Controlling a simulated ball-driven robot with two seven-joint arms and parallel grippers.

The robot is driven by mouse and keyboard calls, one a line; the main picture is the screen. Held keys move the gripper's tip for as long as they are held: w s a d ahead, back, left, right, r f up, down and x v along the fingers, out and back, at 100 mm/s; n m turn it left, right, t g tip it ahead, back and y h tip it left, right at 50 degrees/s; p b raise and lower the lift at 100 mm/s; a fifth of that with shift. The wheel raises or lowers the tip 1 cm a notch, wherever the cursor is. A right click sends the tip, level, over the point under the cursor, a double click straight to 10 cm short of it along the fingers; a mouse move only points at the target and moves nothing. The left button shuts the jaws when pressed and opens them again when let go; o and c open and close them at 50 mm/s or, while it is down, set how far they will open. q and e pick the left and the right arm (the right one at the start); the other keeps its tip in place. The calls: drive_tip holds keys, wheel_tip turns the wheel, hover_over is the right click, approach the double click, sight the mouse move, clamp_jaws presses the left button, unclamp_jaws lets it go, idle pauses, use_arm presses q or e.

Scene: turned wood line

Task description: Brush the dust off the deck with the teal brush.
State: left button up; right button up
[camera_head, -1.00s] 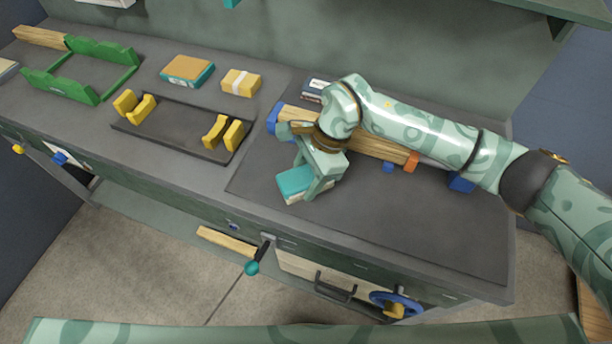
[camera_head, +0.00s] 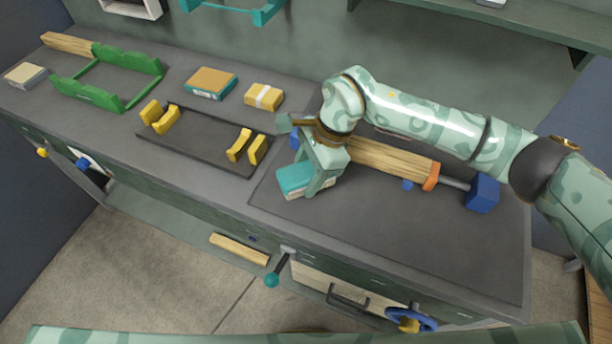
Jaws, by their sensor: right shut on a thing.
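The teal brush (camera_head: 293,178) is a teal block low over the left part of the dark grey deck (camera_head: 400,240). My right gripper (camera_head: 318,182) is shut on it, with its arm reaching in from the right over the turned wood. I cannot tell whether the brush's underside touches the deck. No dust is clear enough to make out on the visible deck; the area behind the gripper and arm is hidden. My left gripper is not in view.
Behind the brush, a wooden billet (camera_head: 390,160) lies between blue blocks, with an orange collar (camera_head: 431,177). To the left are a dark tray with yellow cradles (camera_head: 165,118), a yellow block (camera_head: 264,97), a teal-and-tan block (camera_head: 211,82) and a green rack (camera_head: 110,95). The deck's front right is clear.

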drive_tip(key=shift+r+p, duration=0.8)
drive_tip(key=shift+r, duration=0.85)
